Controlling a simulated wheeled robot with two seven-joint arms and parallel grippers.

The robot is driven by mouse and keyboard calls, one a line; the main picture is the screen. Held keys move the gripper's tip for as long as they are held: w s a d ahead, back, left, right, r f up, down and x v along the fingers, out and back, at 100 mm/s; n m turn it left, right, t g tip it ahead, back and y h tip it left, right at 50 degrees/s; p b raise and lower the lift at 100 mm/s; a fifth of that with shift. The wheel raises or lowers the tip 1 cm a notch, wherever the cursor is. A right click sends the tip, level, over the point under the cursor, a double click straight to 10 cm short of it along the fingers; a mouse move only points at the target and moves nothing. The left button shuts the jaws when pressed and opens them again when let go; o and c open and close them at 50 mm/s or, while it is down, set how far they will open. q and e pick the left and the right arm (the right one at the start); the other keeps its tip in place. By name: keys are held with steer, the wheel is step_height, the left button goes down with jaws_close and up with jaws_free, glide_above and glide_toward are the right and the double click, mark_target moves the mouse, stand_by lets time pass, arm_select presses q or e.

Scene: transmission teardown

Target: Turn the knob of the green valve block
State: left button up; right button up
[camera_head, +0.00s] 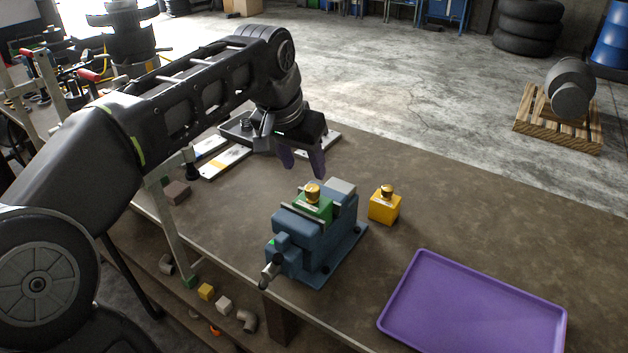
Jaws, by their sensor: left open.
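The green valve block (318,211) is clamped in the jaws of a blue vise (305,240) on the brown table. Its brass-coloured knob (312,191) stands upright on top. My left gripper (303,171) is open and empty, pointing down behind and above the vise, near the knob but seemingly apart from it. Its dark purple fingers show clear of any object. My right gripper is not in view.
A yellow block (384,208) with a similar knob stands just right of the vise. A purple tray (474,306) lies at the front right. White trays or panels (226,161) lie behind on the left, with a small brown block (177,192). The table's back right is clear.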

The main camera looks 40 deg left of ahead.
mark_target(312, 188)
arm_select(q)
steer(key=shift+p+x, duration=0.75)
steer(key=shift+x, duration=3.25)
steer(key=shift+c, duration=0.5)
jaws_close()
